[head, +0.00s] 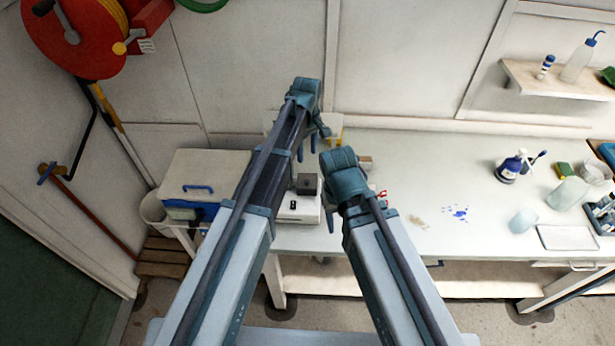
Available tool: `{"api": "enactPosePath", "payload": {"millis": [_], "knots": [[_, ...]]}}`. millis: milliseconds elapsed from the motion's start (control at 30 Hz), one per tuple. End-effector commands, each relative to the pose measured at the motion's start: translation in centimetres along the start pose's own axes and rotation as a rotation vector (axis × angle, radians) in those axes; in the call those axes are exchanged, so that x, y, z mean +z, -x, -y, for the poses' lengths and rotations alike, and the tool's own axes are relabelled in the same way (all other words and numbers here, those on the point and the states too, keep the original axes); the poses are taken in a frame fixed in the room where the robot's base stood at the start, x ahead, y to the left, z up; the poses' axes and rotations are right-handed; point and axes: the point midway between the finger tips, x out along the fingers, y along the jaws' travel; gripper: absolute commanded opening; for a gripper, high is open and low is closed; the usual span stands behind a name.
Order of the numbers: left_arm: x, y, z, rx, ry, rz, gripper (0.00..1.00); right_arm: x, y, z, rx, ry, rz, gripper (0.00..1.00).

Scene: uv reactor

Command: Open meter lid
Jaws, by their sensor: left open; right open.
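The meter (298,213) is a small white box on the bench, between my two arms. A dark grey square block (307,184), which looks like its lid, sits on its back part; I cannot tell whether it is shut. A small black spot shows on the white top. My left gripper (308,147) is beyond the meter, pointing down and open, small and partly hidden by its own arm. My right gripper (330,222) is open just right of the meter, low by its side; I cannot tell whether it touches. My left forearm hides the meter's left side.
A blue and white cooler box (205,178) stands left of the bench. A yellow-marked container (333,127) is behind my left gripper. Blue stains (456,212), a blue-labelled bottle (511,167) and beakers (568,193) are to the right. The bench's middle right is mostly clear.

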Motion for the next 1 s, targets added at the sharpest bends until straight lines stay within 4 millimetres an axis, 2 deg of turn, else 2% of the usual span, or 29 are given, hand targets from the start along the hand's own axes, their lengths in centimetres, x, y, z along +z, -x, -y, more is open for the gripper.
{"api": "enactPosePath", "payload": {"millis": [267,1000], "knots": [[0.0,-2.8,0.0,0.0,-0.001,0.0,0.55,-0.2,-2.8,0.2,0.001,0.005,-0.001,0.5],[0.0,-12.8,0.0,0.0,-0.002,0.0,0.55,-0.9,-12.7,1.1,0.003,0.01,-0.004,0.5]]}}
